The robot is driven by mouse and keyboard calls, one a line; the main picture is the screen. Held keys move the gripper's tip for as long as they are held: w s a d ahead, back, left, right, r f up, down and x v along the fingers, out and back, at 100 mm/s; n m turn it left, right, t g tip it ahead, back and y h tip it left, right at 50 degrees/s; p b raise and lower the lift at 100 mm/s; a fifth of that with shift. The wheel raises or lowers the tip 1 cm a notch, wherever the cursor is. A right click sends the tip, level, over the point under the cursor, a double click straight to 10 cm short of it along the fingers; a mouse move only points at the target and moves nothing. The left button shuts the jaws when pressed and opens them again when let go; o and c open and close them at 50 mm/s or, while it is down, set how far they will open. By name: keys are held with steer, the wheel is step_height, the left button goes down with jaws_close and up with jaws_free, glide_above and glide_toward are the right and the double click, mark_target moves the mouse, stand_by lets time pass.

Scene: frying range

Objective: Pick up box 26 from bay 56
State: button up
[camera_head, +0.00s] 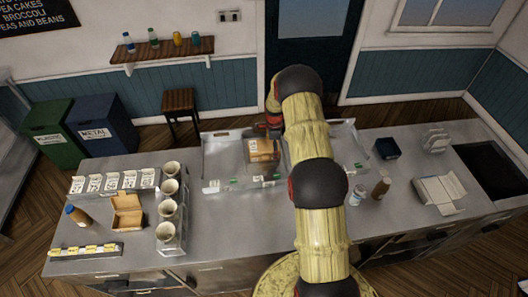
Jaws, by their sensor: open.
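A brown box with a pale label (262,150) lies in the left one of two metal trays on the counter. Its number is too small to read, so I cannot tell whether it is box 26. The left tray (222,150) has small green-marked tags on its front edge, also unreadable. My gripper (270,130) is at the far edge of this box, partly hidden by my arm. It is open; I cannot tell whether its fingers touch the box.
The right tray (348,140) is partly behind my arm. Bottles (381,187), a dark container (387,148) and a white open box (440,192) stand to the right. Cups (169,188), an open brown carton (127,212) and a bottle (77,215) stand to the left.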

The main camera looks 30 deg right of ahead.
steer(key=shift+f, duration=0.35)
steer(key=shift+c, duration=0.6)
steer(key=c, duration=1.4)
